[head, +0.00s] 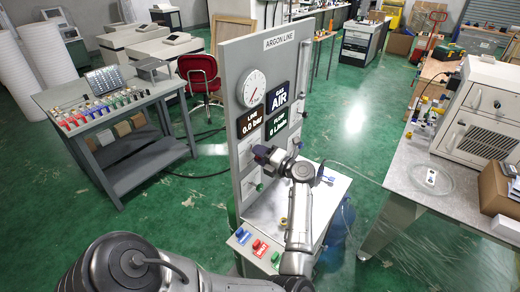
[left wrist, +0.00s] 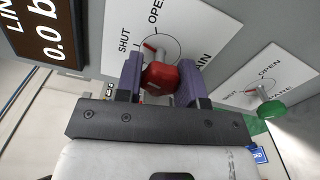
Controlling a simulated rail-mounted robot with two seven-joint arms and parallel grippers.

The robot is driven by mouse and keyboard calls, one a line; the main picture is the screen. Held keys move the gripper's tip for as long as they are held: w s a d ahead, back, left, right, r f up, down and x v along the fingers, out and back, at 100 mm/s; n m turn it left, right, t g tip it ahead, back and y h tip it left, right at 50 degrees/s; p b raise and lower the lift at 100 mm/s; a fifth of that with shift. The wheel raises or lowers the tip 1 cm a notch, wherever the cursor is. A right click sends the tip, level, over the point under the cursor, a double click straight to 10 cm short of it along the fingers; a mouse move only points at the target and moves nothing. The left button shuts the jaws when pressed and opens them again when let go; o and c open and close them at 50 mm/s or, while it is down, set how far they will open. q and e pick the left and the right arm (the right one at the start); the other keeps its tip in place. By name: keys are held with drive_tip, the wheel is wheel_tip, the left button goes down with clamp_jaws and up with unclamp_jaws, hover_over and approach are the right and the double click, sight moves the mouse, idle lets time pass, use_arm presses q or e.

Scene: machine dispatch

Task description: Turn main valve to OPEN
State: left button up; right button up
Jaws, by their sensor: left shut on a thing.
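The ARGON LINE panel (head: 234,60) stands in the middle of the head view. My left gripper (head: 264,155) is up against its face, below the displays. In the left wrist view the purple fingers are shut on the red knob of the main valve (left wrist: 160,78), one finger on each side. The valve's plate (left wrist: 115,25) reads SHUT and OPEN, and its red pointer (left wrist: 149,45) points towards SHUT. In the head view my gripper hides the red knob. My right gripper is not in view.
A second valve with a green knob (left wrist: 271,109) sits beside the main valve. The line display (head: 250,121) reads 0.0 bar. A grey workbench (head: 60,103) stands left; a light table (head: 465,205) stands right.

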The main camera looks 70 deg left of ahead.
use_arm(q)
drive_tip(key=m+p, duration=0.4)
drive_tip(key=m, duration=0.1)
drive_tip(key=shift+r+m+p, duration=0.2)
drive_tip(key=shift+m+p, duration=0.1)
drive_tip(key=shift+p, duration=0.1)
drive_tip(key=shift+f+m+p, duration=0.1)
drive_tip(key=shift+m+p, duration=0.95)
drive_tip(key=shift+m, duration=0.15)
drive_tip(key=shift+f+m+p, duration=0.15)
drive_tip(key=shift+m+p, duration=0.25)
drive_tip(key=shift+m, duration=0.1)
drive_tip(key=o, duration=0.9)
